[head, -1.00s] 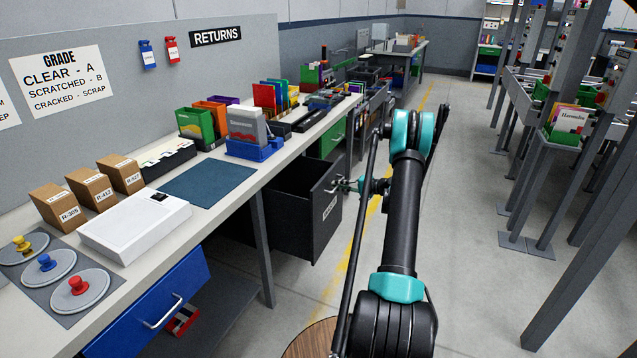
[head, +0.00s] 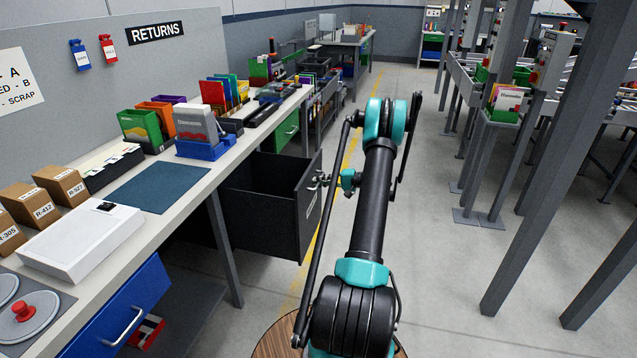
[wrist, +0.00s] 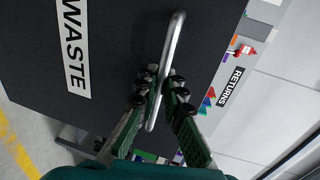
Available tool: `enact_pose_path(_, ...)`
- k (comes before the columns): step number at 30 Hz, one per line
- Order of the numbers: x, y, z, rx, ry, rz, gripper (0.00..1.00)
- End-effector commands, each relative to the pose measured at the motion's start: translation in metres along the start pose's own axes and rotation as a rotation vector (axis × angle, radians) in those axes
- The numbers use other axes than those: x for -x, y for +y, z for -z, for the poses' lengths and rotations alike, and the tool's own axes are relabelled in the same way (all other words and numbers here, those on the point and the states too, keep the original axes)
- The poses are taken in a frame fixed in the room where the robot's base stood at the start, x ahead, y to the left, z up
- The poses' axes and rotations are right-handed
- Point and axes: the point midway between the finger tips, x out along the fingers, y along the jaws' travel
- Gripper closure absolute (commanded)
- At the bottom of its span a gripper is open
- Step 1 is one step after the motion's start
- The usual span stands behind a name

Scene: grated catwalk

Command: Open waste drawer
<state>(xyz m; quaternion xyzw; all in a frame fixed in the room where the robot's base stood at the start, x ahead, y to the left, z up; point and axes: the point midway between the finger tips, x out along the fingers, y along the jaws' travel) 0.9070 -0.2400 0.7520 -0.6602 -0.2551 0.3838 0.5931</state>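The waste drawer (head: 262,215) is a black drawer pulled well out from under the bench, its empty-looking inside showing from above. In the wrist view its dark front (wrist: 115,50) fills the left, with a white "WASTE" label (wrist: 75,55) and a silver bar handle (wrist: 171,45). My gripper (wrist: 162,88) has one finger on each side of the handle bar and looks closed around it. In the head view my gripper (head: 322,181) is at the drawer's front face, and the handle is mostly hidden by it.
The bench (head: 190,197) runs along the left, with a blue drawer (head: 118,312) nearer me and a green drawer (head: 286,131) beyond. Grey posts (head: 540,170) and racks stand on the right. The floor (head: 425,220) between is clear.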

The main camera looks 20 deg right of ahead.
Motion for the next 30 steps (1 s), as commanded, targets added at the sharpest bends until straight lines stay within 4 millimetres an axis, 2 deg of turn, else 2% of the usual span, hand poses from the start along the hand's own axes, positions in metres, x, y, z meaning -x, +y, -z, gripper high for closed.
enact_pose_path(3, 0.000, 0.000, 0.000, 0.000, 0.001, 0.000, 0.82)
enact_pose_path(11, 0.001, 0.000, 0.000, 0.000, 0.001, 0.000, 0.82)
enact_pose_path(14, 0.006, 0.000, 0.001, 0.000, 0.002, 0.000, 0.82)
enact_pose_path(17, 0.020, 0.000, 0.001, 0.000, 0.003, 0.000, 0.82)
enact_pose_path(30, 0.102, 0.000, 0.001, -0.001, 0.004, 0.000, 0.82)
